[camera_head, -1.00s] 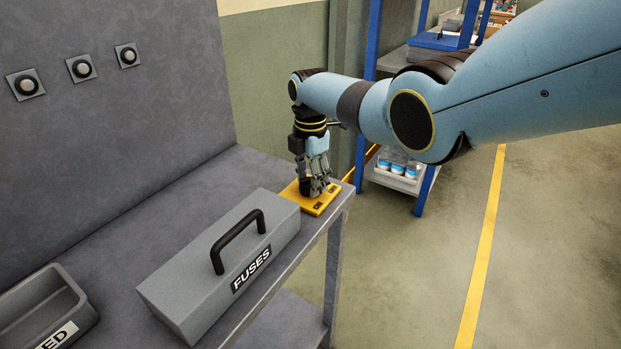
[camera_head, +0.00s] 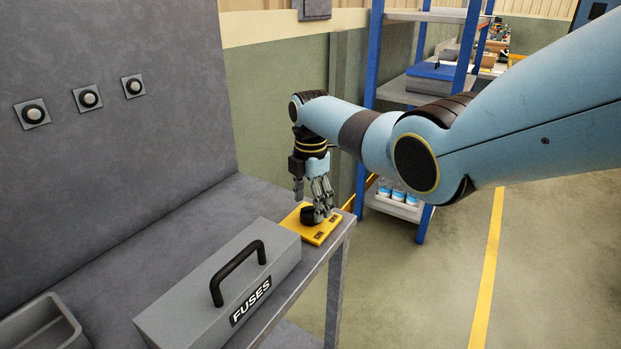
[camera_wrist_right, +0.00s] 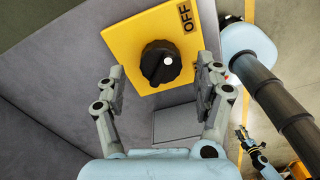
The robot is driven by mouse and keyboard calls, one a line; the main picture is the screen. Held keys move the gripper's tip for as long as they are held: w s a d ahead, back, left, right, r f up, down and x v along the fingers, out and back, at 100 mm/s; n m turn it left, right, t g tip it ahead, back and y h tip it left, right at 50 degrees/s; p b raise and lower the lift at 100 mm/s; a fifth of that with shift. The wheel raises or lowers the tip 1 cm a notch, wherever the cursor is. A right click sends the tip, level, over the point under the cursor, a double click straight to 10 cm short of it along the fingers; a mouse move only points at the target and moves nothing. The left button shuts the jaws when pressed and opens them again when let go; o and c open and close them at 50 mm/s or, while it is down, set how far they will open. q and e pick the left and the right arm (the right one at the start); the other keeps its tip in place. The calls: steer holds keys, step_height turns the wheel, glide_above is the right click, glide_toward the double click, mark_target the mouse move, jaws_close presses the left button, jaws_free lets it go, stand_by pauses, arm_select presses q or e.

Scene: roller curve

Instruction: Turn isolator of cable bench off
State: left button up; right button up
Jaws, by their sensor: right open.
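The isolator is a yellow plate (camera_head: 318,233) with a round black knob (camera_head: 308,214), lying on the right end of the grey bench (camera_head: 215,204). In the right wrist view the knob (camera_wrist_right: 160,62) has a white dot on its right half, and the word OFF (camera_wrist_right: 186,17) is printed on the plate at upper right. A second label is too small to read in the head view. My right gripper (camera_wrist_right: 160,92) is open, its fingers apart on either side of the knob and seemingly not touching it. What looks like my left gripper (camera_wrist_right: 252,146) is small at the lower right.
A grey FUSES box (camera_head: 222,292) with a black handle stands beside the plate. A grey open bin (camera_head: 45,325) is at lower left. Several round buttons (camera_head: 88,98) sit on the back panel. A blue shelf rack (camera_head: 368,95) stands behind; the floor at right is clear.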

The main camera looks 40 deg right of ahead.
mark_target(311, 207)
step_height(311, 207, up, 10)
stand_by(0.3)
stand_by(0.3)
